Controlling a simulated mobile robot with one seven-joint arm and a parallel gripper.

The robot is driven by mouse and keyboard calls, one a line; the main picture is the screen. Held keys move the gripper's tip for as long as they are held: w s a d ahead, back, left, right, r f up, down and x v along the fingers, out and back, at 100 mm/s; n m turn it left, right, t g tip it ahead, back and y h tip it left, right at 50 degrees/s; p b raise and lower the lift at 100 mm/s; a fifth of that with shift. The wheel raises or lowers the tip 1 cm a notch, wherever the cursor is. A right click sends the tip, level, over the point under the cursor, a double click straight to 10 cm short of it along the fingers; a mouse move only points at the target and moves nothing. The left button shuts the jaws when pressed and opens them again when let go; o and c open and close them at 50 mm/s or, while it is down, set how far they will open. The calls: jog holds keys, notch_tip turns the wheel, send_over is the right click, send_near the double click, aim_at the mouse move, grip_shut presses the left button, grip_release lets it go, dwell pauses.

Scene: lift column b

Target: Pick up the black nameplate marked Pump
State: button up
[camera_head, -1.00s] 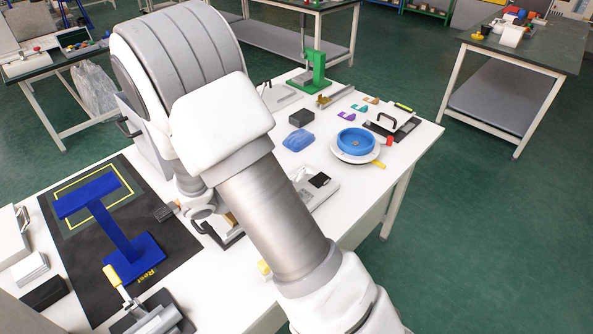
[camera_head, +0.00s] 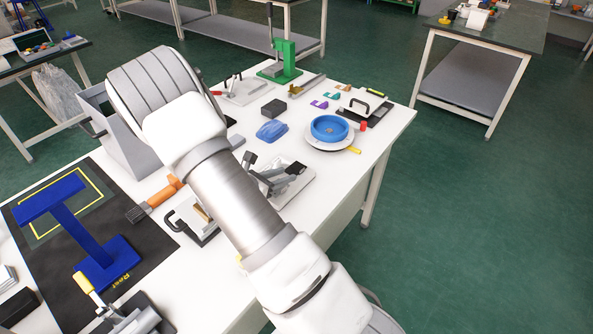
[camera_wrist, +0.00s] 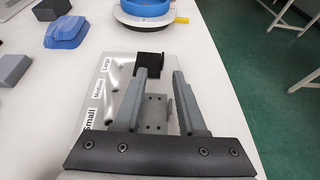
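No marking "Pump" can be read in either view. A small black piece (camera_head: 296,168), which may be the nameplate, lies at the far end of a pale board on the white table. In the wrist view this black piece (camera_wrist: 149,64) is just beyond my fingertips, partly behind the left finger. The board (camera_wrist: 112,83) carries labels reading Small, Medium and Large. My gripper (camera_wrist: 160,73) is open with nothing between its fingers, and points along the board above a grey metal bracket (camera_wrist: 155,112). In the head view my gripper (camera_head: 268,174) is over the board.
A blue bowl-like ring (camera_head: 329,128) on a white disc stands beyond the board. A blue lump (camera_head: 271,131) and a dark block (camera_head: 273,109) lie farther back. A blue stand (camera_head: 85,235) is on a black mat at left. The table's right edge is near the board.

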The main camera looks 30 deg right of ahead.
aim_at(299, 170)
jog(key=shift+s+b+x, duration=0.1)
jog(key=shift+b+x, duration=0.1)
jog(key=shift+x, duration=1.15)
jog(key=shift+s+b+x, duration=0.15)
jog(key=shift+x, duration=1.2)
grip_shut()
